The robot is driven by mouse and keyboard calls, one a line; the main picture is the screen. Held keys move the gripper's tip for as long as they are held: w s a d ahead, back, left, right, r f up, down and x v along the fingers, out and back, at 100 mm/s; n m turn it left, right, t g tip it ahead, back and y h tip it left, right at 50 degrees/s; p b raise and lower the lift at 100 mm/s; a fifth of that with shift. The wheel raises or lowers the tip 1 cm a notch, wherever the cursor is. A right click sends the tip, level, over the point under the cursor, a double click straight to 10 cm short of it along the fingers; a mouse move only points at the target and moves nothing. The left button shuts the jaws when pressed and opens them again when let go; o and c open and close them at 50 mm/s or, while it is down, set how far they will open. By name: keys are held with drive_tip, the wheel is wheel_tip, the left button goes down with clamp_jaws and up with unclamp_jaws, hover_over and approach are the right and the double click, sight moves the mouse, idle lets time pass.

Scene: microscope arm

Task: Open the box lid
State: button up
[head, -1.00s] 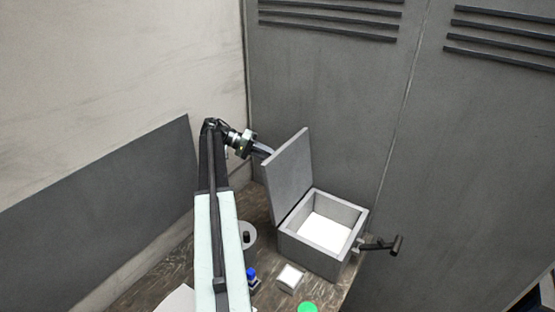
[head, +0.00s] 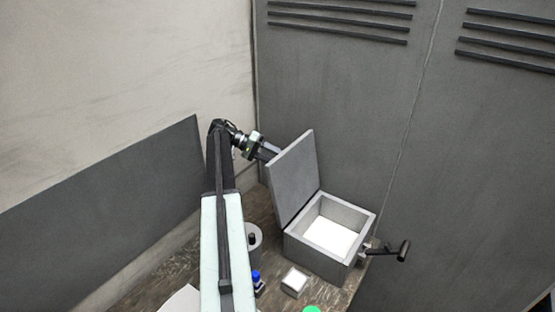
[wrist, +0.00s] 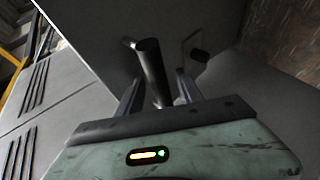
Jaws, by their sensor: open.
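The grey box (head: 318,265) stands on the brown table with its inside showing. Its lid (head: 293,180) is raised at the left side, tilted steeply up, and the box mouth is uncovered. My gripper (head: 270,153) is at the outer face of the lid, near its upper left edge. In the wrist view my gripper (wrist: 158,88) is open, with a dark round bar (wrist: 151,68) between its two fingers. The grey panel behind the bar looks like the lid (wrist: 105,35). I cannot tell whether the fingers touch the bar.
A dark crank-like handle (head: 392,251) sticks out at the box's right. A grey round pot (head: 254,240), a small blue-capped bottle (head: 257,280), a white-topped block (head: 294,281) and a green disc (head: 312,309) are nearer. Walls stand close behind and left.

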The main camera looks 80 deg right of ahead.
sight(279, 176)
wheel_tip(279, 176, up, 4)
drive_tip(key=p, duration=0.4)
drive_tip(key=s+a+r+p, duration=0.1)
drive_tip(key=s+a, duration=0.2)
drive_tip(key=a, duration=1.2)
drive_tip(key=shift+a, duration=0.4)
drive_tip(key=d+f+n+h+b, duration=0.1)
drive_tip(key=n+h+b, duration=0.1)
drive_tip(key=h+b, duration=0.1)
drive_tip(key=d+f+n+h+b, duration=0.1)
drive_tip(key=d+n+h+b, duration=0.1)
drive_tip(key=n+b, duration=0.1)
drive_tip(key=d+f+n+g+h+b, duration=0.1)
drive_tip(key=d+f+n+h+b, duration=0.1)
drive_tip(key=b, duration=0.3)
drive_tip(key=shift+s+d+f+h, duration=0.1)
drive_tip(key=shift+s+d+h, duration=0.2)
drive_tip(key=shift+h, duration=0.5)
drive_tip(key=n+h, duration=0.1)
drive_tip(key=w+d+n+h+b, duration=0.1)
drive_tip(key=n+h+b, duration=0.1)
drive_tip(key=shift+w+d+r+t, duration=0.15)
drive_tip(key=shift+w+r+t, duration=0.1)
drive_tip(key=shift+w+t, duration=0.05)
drive_tip(key=shift+w+d+r+n+h, duration=0.3)
drive_tip(key=shift+r+n+h, duration=0.1)
drive_tip(key=shift+n, duration=0.3)
drive_tip(key=x, duration=0.8)
drive_tip(key=shift+a+f, duration=0.1)
